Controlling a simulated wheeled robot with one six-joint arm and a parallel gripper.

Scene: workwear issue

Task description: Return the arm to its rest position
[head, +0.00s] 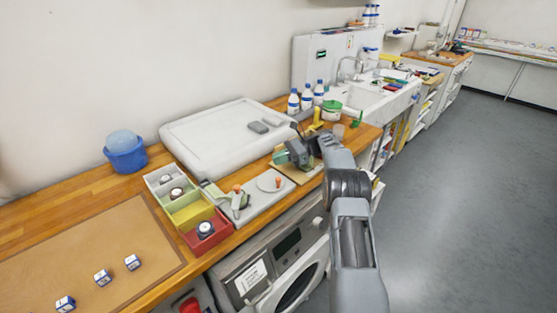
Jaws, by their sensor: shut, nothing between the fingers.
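My grey arm (352,220) reaches forward from the lower right of the head view, over the front edge of the wooden counter. Its wrist is above the counter near a small dark machine (299,152). My gripper (315,143) is at the far end of the arm, small and partly hidden by the wrist. It is shut, and nothing shows held in it.
The wooden counter (95,198) carries a brown mat (85,255) with small blue-and-white boxes, a tray of coloured compartments (188,208), a blue tub (126,153) and a large white lid (222,135). Bottles stand before the sink. A washing machine (270,262) is below; grey floor is clear at right.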

